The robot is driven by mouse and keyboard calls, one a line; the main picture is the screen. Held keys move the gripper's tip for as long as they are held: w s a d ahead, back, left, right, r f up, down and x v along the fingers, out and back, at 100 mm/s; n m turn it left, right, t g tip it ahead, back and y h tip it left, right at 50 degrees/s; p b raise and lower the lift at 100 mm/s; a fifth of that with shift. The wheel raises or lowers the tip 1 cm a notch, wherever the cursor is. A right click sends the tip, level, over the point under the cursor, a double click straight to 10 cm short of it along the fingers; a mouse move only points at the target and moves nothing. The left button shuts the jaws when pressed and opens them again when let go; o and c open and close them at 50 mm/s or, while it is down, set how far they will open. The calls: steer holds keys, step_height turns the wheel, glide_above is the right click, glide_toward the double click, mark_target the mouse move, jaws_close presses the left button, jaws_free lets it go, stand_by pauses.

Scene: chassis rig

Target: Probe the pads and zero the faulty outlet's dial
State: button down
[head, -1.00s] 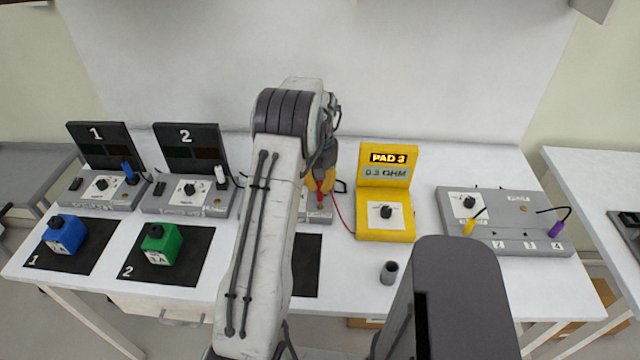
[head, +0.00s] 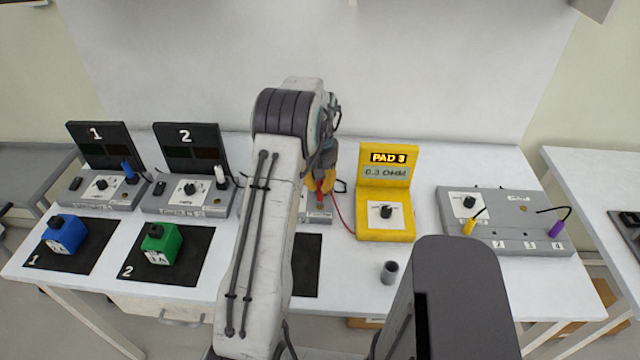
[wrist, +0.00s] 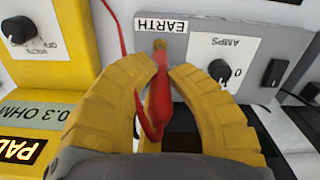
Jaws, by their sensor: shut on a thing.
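My gripper (wrist: 160,75) is shut on a red probe (wrist: 158,98), whose tip is at the brass pad (wrist: 160,44) under the EARTH label in the wrist view; I cannot tell firm contact. In the head view my gripper (head: 322,184) is at the third grey outlet box (head: 318,215), mostly hidden by my arm. That box's AMPS dial (wrist: 219,70) shows in the wrist view. The yellow meter (head: 386,222) reads PAD 3 and 0.3 OHM. Outlet box 1 (head: 75,197) and outlet box 2 (head: 160,207) have black dials and brass pads.
A blue block (head: 65,234) and a green block (head: 162,243) stand on black mats. A grey cup (head: 389,272) stands before the meter. A grey panel (head: 505,235) with yellow and purple plugs is at the right. A red lead runs beside the meter.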

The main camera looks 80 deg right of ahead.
steer(key=shift+r+p, duration=2.45)
steer(key=shift+r, duration=1.05)
steer(key=shift+f, duration=0.1)
